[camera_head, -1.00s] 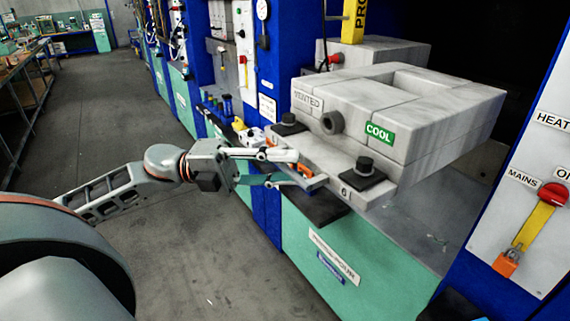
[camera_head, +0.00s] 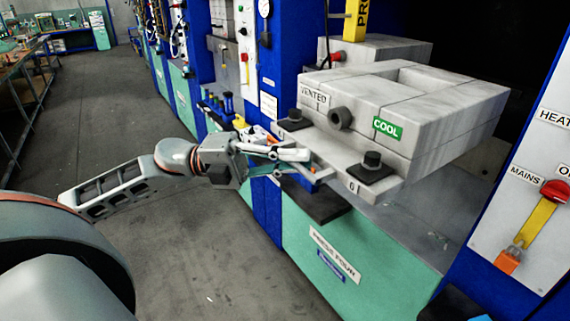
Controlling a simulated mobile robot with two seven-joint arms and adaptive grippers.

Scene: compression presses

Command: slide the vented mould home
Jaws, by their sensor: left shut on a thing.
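The vented mould (camera_head: 435,120) is a pale grey block stack with a square opening on top. It carries a "VENTED" label and a green "COOL" tag, and sits partly out of the press on the right. My left gripper (camera_head: 312,166) is at the middle of the plate's front edge, shut on the mould's front grip, which the fingers mostly hide. Small orange parts show by the fingers. My right gripper is not in view.
A blue press post (camera_head: 284,60) stands left of the mould. On the right is a white panel (camera_head: 535,195) with a red knob and yellow lever. A dark ledge (camera_head: 318,203) juts below the gripper. Another grey block (camera_head: 385,48) is behind. The floor at left is clear.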

